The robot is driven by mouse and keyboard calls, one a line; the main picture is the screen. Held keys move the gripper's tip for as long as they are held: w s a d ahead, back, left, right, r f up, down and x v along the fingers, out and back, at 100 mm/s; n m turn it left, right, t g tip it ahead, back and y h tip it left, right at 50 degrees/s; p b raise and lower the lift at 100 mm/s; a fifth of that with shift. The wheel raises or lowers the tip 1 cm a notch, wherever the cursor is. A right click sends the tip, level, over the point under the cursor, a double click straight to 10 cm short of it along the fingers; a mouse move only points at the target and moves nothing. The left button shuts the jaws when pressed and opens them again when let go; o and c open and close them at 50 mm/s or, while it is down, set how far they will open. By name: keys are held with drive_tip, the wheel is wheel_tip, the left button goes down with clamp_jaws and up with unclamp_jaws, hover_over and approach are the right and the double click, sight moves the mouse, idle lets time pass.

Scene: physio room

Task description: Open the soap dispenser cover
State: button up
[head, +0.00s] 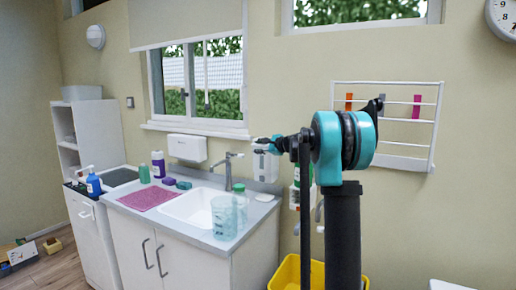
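A white wall-mounted dispenser (266,167) hangs to the right of the sink, and I take it to be the soap dispenser. Its cover looks shut, but its top is partly hidden by my arm. My gripper (262,144) is a small dark and teal shape at the end of my arm, in front of the dispenser's upper part in the picture. I cannot tell whether it touches the dispenser. Its fingers are too small to tell whether they are open.
A counter with a white sink (190,207) and a faucet (229,170) stands below. Clear containers (225,217) stand at its right front. A white box (187,148) hangs left of the dispenser. A yellow bin (287,274) stands on the floor at right.

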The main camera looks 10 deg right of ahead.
drive_tip(key=shift+w+a, duration=0.15)
drive_tip(key=shift+w, duration=0.05)
clamp_jaws()
idle(0.4)
